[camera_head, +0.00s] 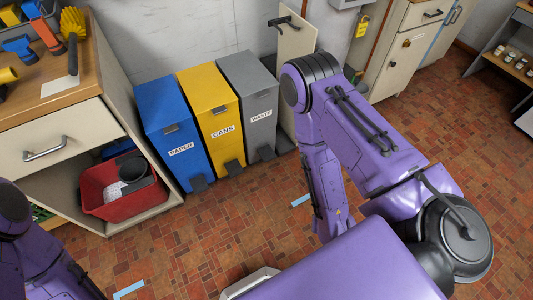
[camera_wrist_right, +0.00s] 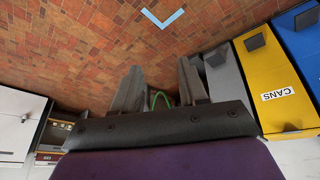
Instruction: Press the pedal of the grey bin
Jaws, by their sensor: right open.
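The grey bin (camera_head: 250,98), labelled WASTE, stands closed at the right end of a row of three bins. Its dark pedal (camera_head: 266,153) sticks out low at the front, near the floor. In the right wrist view the grey bin (camera_wrist_right: 226,84) is right of the fingers, and its pedal (camera_wrist_right: 215,57) shows beside the right-hand finger; I cannot tell whether they touch. My right gripper (camera_wrist_right: 158,68) is open, pointing toward the floor. In the head view its fingers are hidden or unclear at the end of my arm. My left gripper is out of view.
The yellow CANS bin (camera_head: 211,110) and blue PAPER bin (camera_head: 172,131) stand left of the grey one. A wooden workbench (camera_head: 75,105) with a red tub (camera_head: 120,190) is further left. A beige board (camera_head: 293,75) stands right of the bins.

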